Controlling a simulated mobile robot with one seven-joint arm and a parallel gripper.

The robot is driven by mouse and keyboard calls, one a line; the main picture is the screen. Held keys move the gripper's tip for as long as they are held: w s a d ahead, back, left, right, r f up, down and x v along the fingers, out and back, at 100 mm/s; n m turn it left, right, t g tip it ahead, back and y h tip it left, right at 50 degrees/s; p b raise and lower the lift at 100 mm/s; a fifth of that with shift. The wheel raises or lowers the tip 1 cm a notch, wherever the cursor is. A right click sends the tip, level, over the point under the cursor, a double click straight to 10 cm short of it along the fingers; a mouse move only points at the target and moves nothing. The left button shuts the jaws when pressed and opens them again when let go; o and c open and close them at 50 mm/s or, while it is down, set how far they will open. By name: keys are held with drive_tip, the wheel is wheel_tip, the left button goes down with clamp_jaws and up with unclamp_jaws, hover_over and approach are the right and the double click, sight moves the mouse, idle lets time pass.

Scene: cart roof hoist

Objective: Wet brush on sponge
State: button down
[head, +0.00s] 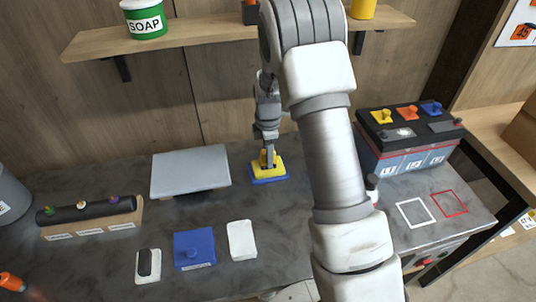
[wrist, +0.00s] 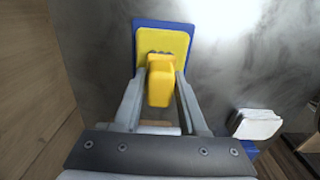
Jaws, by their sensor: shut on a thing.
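A yellow block with an upright yellow handle, which looks like the brush (head: 273,172), is at the back middle of the dark worktop. My gripper (head: 267,160) is above it and shut on its handle; the wrist view shows both fingers (wrist: 160,80) against the handle's sides. A flat blue slab (head: 270,181) lies under the yellow block and shows around its edges, also in the wrist view (wrist: 138,40). It may be the sponge or part of the brush; I cannot tell. Whether block and slab touch is unclear.
A pale grey plate (head: 190,171) lies left of the brush. Nearer are a blue block (head: 194,249), a white block (head: 242,240) and a black item on a white base (head: 148,264). A battery-like box (head: 410,150) stands right. A shelf (head: 200,32) overhangs the back.

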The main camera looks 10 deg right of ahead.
drive_tip(key=shift+r+p, duration=2.15)
drive_tip(key=shift+r, duration=1.35)
drive_tip(key=s+m, duration=0.9)
drive_tip(key=m, duration=0.9)
drive_tip(key=shift+s, duration=0.2)
